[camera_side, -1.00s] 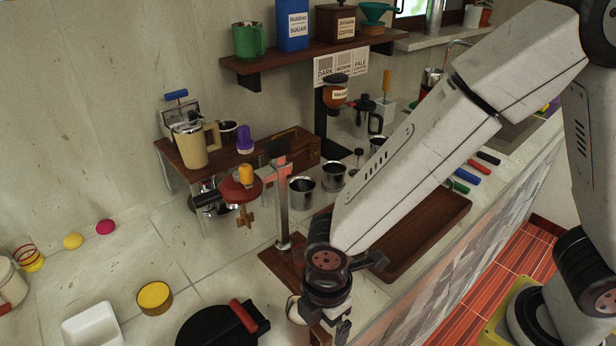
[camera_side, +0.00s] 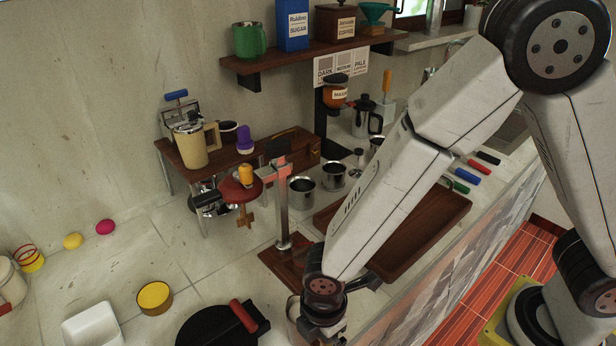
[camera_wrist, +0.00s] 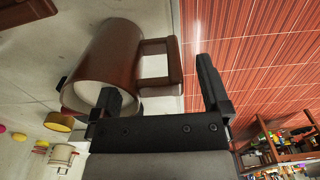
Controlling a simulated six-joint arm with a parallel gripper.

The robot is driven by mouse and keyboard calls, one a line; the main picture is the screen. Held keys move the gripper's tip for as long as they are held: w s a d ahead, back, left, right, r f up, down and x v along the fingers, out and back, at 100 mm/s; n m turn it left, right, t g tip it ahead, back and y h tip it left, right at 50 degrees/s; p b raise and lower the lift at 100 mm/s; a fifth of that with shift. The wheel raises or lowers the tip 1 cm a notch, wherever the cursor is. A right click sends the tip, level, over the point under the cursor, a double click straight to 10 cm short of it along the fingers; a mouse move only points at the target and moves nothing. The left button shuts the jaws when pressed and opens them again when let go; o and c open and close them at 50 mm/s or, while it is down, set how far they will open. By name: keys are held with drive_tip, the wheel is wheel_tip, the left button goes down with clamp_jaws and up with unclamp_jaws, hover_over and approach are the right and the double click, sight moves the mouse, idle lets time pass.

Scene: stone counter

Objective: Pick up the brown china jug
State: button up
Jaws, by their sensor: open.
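The brown china jug (camera_wrist: 112,52) fills the upper left of the wrist view, its cream mouth facing the camera and its squarish handle (camera_wrist: 175,66) pointing right. My gripper (camera_wrist: 156,78) is open. Its left finger overlaps the jug's rim and its right finger is out past the handle, so the handle shows between them. I cannot tell whether the left finger is inside the mouth or touches the rim. In the side view the jug (camera_side: 293,311) shows only as a small piece at the bottom edge, mostly hidden by my gripper (camera_side: 328,338).
A black pan-like item with a red handle (camera_side: 243,316) lies left of my gripper. A brown wooden tray (camera_side: 440,217) lies behind it to the right. A wooden stand base (camera_side: 287,266) is just behind. The counter's edge drops to a red tiled floor (camera_wrist: 265,50).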

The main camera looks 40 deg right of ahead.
idle(0.5)
clamp_jaws()
